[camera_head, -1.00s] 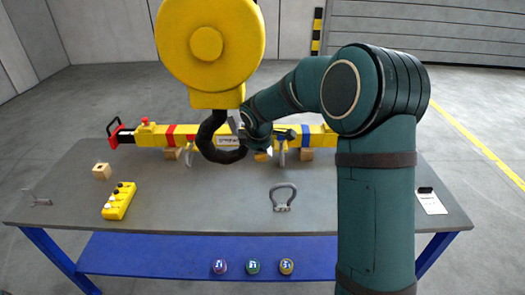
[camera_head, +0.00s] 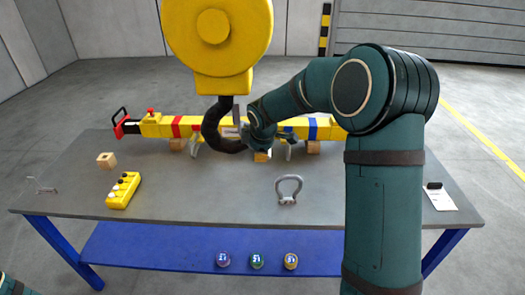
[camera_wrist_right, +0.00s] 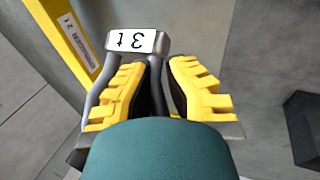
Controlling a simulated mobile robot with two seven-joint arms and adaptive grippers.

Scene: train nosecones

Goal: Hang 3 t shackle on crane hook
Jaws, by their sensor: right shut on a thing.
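The black crane hook (camera_head: 211,132) hangs from a round yellow block (camera_head: 217,35) over the table. My right gripper (camera_head: 247,130) is just right of the hook. In the right wrist view, my right gripper (camera_wrist_right: 168,85) has its yellow fingers closed on the grey shackle (camera_wrist_right: 100,95), whose white label reads "3 t". In the head view a thin grey part of this shackle (camera_head: 237,114) shows beside the hook; my gripper hides the rest. I cannot tell whether shackle and hook touch. My left gripper is out of view.
A yellow beam (camera_head: 157,130) lies on wooden blocks along the table (camera_head: 230,200). Another grey shackle (camera_head: 289,190) stands at the table's front middle.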

